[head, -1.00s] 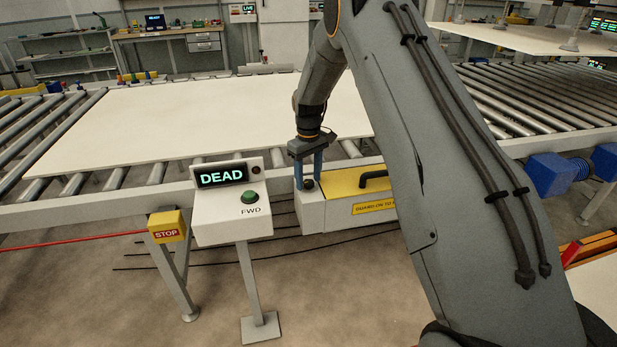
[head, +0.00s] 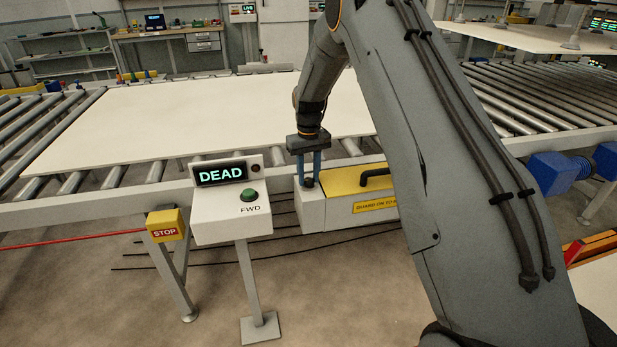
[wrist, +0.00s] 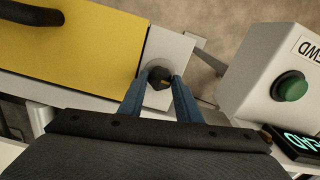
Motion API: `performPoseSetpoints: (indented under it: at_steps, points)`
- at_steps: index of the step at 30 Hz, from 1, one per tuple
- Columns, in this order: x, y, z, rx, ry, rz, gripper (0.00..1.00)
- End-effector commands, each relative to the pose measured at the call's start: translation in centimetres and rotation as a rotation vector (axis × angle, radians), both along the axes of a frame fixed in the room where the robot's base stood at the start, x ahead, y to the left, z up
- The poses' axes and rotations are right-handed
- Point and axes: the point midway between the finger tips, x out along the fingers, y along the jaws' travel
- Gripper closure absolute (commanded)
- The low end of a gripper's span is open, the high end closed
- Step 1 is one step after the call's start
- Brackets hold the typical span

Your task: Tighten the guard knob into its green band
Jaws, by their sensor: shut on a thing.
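The guard knob (wrist: 160,76) is a small dark round knob with a light mark on top. It sits on the pale end block (wrist: 172,48) beside the yellow guard (wrist: 80,48). My gripper (wrist: 158,82) points down with its two blue fingers shut on either side of the knob. In the head view my gripper (head: 308,182) stands over the left end of the yellow guard (head: 345,178), with the dark knob low between the fingers. I cannot make out a green band in either view.
A control post with a "DEAD" display (head: 221,174) and a green FWD button (head: 249,195) stands just left of the guard. A yellow STOP box (head: 167,226) is further left. A large pale sheet (head: 200,118) lies on the rollers behind. The guard has a black handle (head: 375,177).

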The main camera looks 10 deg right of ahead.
Motion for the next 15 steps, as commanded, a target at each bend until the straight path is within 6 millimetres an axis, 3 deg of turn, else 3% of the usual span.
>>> performPoseSetpoints:
  at_steps: [15]
  points:
    - [0.0,-0.03,-0.01,0.0,0.0,-0.23,0.92]
